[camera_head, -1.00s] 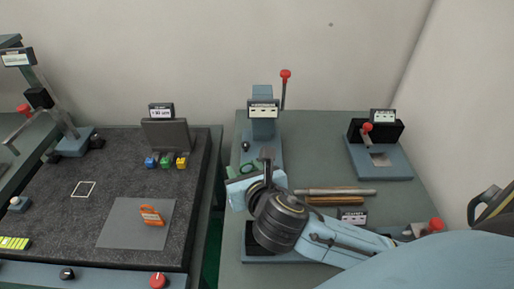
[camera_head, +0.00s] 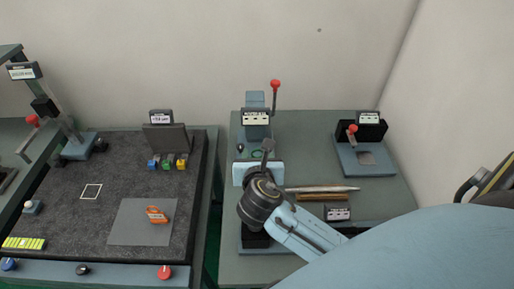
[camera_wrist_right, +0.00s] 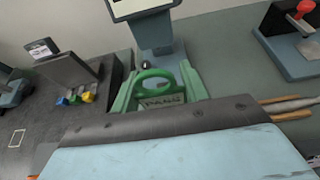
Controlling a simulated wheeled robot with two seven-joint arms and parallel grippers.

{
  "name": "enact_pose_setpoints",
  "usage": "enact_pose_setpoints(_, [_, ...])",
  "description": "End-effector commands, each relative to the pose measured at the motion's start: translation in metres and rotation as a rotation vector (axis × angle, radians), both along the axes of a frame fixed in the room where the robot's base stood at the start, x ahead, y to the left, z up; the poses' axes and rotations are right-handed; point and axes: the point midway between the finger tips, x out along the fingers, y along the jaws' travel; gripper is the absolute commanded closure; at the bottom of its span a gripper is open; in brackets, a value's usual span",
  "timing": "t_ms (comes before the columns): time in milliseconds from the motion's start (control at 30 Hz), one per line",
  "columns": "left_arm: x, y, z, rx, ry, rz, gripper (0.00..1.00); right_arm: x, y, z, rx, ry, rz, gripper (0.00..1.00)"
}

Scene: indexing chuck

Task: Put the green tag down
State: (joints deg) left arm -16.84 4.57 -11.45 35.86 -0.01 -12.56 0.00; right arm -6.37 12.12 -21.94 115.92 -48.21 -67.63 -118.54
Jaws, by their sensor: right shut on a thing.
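The green tag (camera_wrist_right: 153,73) shows in the right wrist view as a ring with a lettered part, just beyond my gripper's dark front edge. My right gripper (camera_head: 268,147) is shut on the tag, low in front of this stand. My left gripper is not in view.
A red-knobbed lever (camera_head: 275,88) rises from the stand. Metal and brown rods (camera_head: 320,190) lie to its right, and another device (camera_head: 365,150) stands farther right. A dark mat (camera_head: 110,170) on the left bears an orange tag (camera_head: 157,214) and small coloured blocks (camera_head: 168,164).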

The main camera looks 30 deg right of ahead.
Motion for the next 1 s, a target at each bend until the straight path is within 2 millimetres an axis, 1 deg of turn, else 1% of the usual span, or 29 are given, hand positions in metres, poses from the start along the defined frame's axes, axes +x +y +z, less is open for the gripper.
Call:
enact_pose_setpoints(33, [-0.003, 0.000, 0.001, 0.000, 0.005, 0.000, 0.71, 0.011, -0.007, 0.001, -0.003, -0.002, -0.001, 0.77])
enact_pose_setpoints(100, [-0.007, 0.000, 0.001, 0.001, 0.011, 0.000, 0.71, 0.022, -0.013, 0.001, -0.003, -0.001, 0.000, 0.77])
enact_pose_setpoints(333, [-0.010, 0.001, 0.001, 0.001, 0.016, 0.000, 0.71, 0.039, -0.024, 0.000, -0.002, 0.000, 0.001, 0.77])
enact_pose_setpoints(400, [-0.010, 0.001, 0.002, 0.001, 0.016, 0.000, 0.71, 0.048, -0.030, 0.001, -0.001, -0.002, -0.001, 0.77])
enact_pose_setpoints(500, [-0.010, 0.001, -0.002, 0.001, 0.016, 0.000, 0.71, 0.047, -0.029, -0.020, 0.000, 0.007, 0.001, 0.77])
enact_pose_setpoints(600, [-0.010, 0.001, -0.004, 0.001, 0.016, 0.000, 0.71, 0.047, -0.029, -0.032, -0.001, 0.004, 0.000, 0.77])
enact_pose_setpoints(700, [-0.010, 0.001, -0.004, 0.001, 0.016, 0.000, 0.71, 0.047, -0.029, -0.036, 0.000, 0.001, 0.001, 0.77])
enact_pose_setpoints(1000, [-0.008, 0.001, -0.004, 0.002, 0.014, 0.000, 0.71, 0.047, -0.029, -0.037, -0.001, 0.002, 0.002, 0.77])
